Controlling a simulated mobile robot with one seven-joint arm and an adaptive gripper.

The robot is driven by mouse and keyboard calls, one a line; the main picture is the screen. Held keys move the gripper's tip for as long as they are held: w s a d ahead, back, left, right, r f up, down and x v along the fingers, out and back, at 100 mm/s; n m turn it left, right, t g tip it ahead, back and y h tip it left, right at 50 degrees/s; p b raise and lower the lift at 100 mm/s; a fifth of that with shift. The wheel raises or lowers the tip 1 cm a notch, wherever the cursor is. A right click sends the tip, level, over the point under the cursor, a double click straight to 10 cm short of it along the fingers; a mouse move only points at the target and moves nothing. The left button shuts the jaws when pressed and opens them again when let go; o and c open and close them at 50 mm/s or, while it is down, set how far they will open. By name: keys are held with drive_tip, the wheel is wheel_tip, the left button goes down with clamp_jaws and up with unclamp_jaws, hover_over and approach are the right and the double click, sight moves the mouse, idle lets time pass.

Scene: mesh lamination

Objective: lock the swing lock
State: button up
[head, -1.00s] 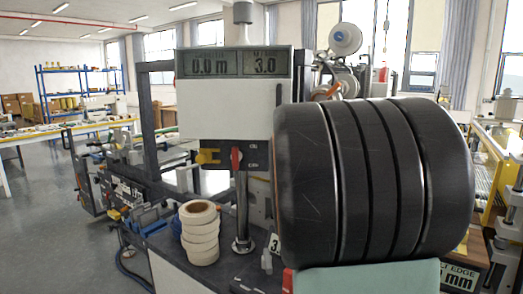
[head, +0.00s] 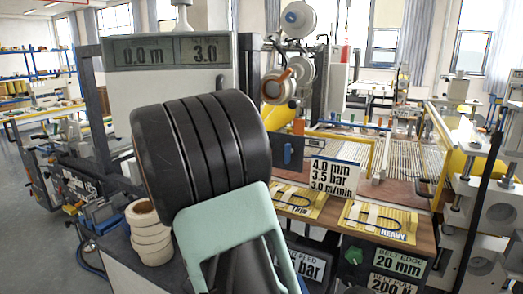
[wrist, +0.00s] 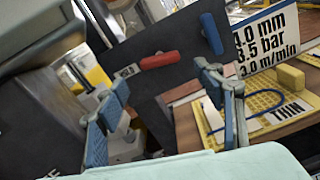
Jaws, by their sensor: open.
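In the wrist view, my gripper (wrist: 162,82) is open, its two blue-padded fingers apart with nothing between the pads. A red lever (wrist: 160,60) lies nearly level on a dark panel (wrist: 165,35), beyond the fingertips; a partly legible label is beside it. A blue handle (wrist: 212,33) stands near the panel's right edge. It also shows in the head view (head: 287,153), where my arm hides the red lever and my gripper. An orange lever (head: 277,76) sits at a white roll in the head view. I cannot tell which lever is the swing lock.
White tape rolls (head: 150,238) are stacked left of my arm. Yellow THIN (head: 296,201) and HEAVY (head: 380,222) boards lie on a wooden shelf, below a settings sign (head: 333,176). The roller bed behind is broad; machine posts stand at the right.

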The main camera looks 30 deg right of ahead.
drive_tip(key=x, duration=0.7)
drive_tip(key=shift+d+p, duration=0.1)
drive_tip(key=shift+p, duration=0.2)
drive_tip(key=c, duration=1.2)
